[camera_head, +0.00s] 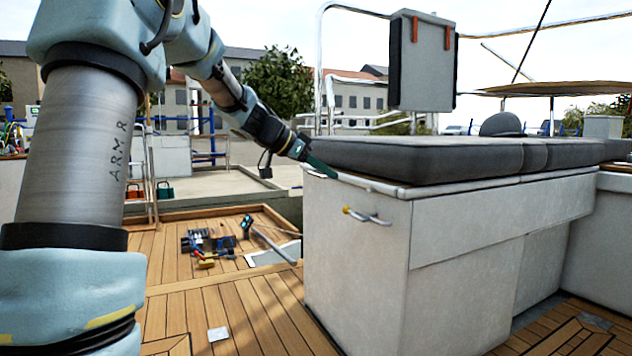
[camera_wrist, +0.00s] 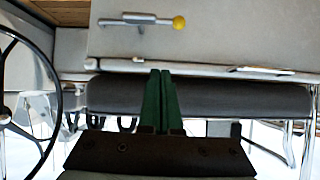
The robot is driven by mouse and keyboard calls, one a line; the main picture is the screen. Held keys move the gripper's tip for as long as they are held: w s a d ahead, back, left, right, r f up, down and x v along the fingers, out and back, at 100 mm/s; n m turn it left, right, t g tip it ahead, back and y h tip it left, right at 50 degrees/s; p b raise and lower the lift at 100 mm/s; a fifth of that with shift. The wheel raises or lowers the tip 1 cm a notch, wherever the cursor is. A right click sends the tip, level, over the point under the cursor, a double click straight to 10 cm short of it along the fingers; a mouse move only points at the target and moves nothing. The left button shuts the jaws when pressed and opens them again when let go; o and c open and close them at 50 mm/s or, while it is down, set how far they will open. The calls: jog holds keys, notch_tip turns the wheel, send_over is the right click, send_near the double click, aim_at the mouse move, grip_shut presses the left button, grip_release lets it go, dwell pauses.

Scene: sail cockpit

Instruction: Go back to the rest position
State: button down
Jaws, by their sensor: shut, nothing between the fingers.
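My gripper (camera_head: 322,167) is at the end of my outstretched arm, beside the near left corner of the grey cushioned bench (camera_head: 340,270). In the wrist view its two green fingers (camera_wrist: 160,100) are together with nothing between them. The fingertips appear close to the bench's white top edge (camera_wrist: 215,70); I cannot tell whether they touch it. Below the gripper, a metal handle with a yellow knob (camera_head: 368,216) is on the bench's side panel. The handle also shows in the wrist view (camera_wrist: 140,20), apart from the fingers.
Dark grey cushions (camera_head: 430,158) cover the bench top. A grey box-like panel (camera_head: 422,62) hangs on the metal rail (camera_head: 320,60) above it. Tools (camera_head: 208,245) lie on the wooden deck to the left. A wheel (camera_wrist: 55,90) shows at the wrist view's left.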

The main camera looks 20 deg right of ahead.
jog(key=s+a+f+n+y+p, duration=0.3)
jog(key=s+a+n+y+p, duration=0.15)
jog(key=s+a, duration=0.4)
jog(key=s+a+f+n+y+p, duration=0.3)
jog(key=s+a+n+p, duration=0.25)
jog(key=a, duration=0.55)
jog(key=s+a+f+n+y+p, duration=0.2)
jog(key=s+a+n+y+p, duration=0.3)
jog(key=s+a, duration=0.4)
notch_tip(320, 180, up, 37)
jog(key=w+a+h+p, duration=0.1)
jog(key=p, duration=3.7)
jog(key=shift+g+p, duration=0.3)
jog(key=shift+g, duration=0.1)
jog(key=c, duration=1.5)
grip_release()
jog(key=shift+h, duration=0.25)
